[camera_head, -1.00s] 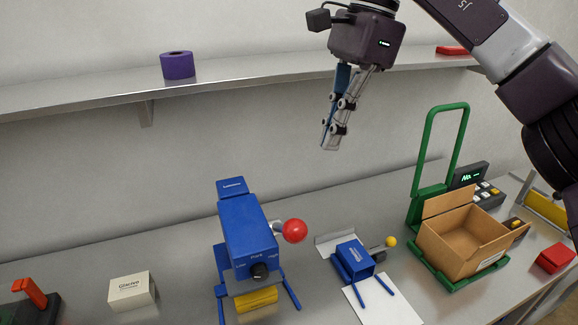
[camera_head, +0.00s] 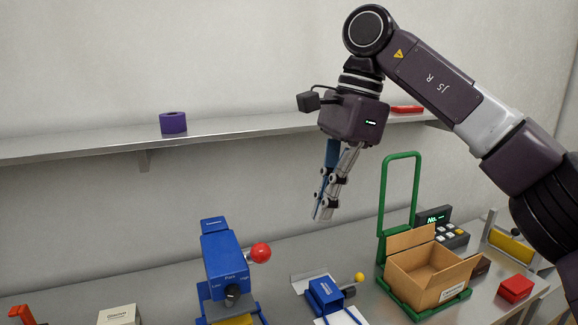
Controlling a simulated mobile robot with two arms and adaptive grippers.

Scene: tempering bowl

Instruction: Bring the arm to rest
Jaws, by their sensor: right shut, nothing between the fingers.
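My right arm comes in from the right side. Its gripper (camera_head: 323,217) points down and hangs in the air in front of the wall, above the back of the counter. Its fingers are together with nothing between them. It is apart from the blue press (camera_head: 226,265) with the red ball knob at lower left and from the small blue device (camera_head: 325,293) below. My left gripper is not in view.
The counter (camera_head: 275,262) bears an open cardboard box (camera_head: 423,284) on a green scale (camera_head: 386,203), a red box (camera_head: 516,288) and a white box (camera_head: 119,315).

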